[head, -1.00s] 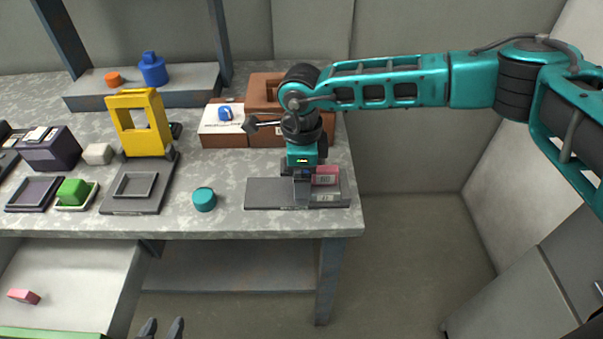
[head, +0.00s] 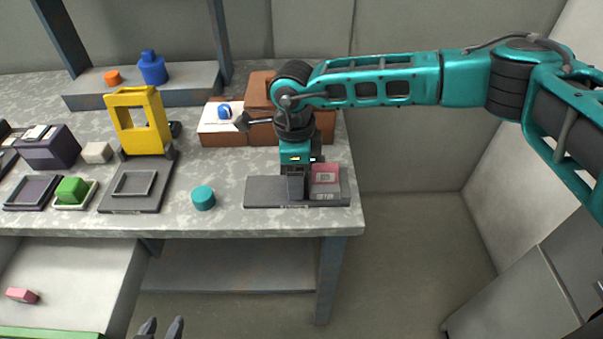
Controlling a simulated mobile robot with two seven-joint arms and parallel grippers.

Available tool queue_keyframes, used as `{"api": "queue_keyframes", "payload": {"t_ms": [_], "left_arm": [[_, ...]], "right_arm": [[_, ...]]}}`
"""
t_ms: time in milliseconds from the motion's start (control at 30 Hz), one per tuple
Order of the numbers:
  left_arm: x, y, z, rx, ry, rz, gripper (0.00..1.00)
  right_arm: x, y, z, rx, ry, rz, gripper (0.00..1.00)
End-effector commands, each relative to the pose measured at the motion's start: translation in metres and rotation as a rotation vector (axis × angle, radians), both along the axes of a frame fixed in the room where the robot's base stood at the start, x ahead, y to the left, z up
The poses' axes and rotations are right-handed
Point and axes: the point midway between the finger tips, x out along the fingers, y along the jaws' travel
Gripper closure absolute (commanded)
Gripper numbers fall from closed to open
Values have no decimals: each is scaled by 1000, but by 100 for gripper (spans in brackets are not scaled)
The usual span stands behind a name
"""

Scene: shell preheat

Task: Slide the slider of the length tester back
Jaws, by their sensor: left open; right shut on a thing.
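The length tester (head: 262,192) is a flat dark grey base near the right front edge of the bench. A pink block (head: 325,172) sits on its right part, with a light marked plate (head: 325,196) in front of it. My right gripper (head: 296,178) points down over the middle of the base, left of the pink block. It is shut on the slider (head: 295,188), a small dark upright piece, partly hidden by the gripper. My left gripper (head: 161,328) is at the bottom edge of the view, open and empty, away from the bench top.
A teal cylinder (head: 203,198) stands left of the tester. Brown boxes (head: 263,130) stand behind my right gripper. The left part of the tester base is bare.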

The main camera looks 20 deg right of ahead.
Motion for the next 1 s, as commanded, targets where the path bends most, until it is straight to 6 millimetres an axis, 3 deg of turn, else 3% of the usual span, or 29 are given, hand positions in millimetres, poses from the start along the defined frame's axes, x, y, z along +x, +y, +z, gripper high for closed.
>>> {"api": "queue_keyframes", "payload": {"t_ms": [100, 367, 400, 633, 1000], "left_arm": [[-1, -3, -9, -5, 9, -4, 57], [1, -8, -2, -13, 0, -11, 57], [1, -8, -1, -13, -2, -11, 57], [2, -7, 0, -12, -4, -9, 57], [2, -4, -2, -8, -1, -6, 57]], "right_arm": [[5, 16, -2, 1, -2, 0, 92], [5, 18, 1, 7, -5, 0, 92], [5, 19, 1, 7, -4, 0, 34], [5, 17, 1, 3, -3, 0, 12], [5, 17, 9, 3, -3, -1, 11]]}}
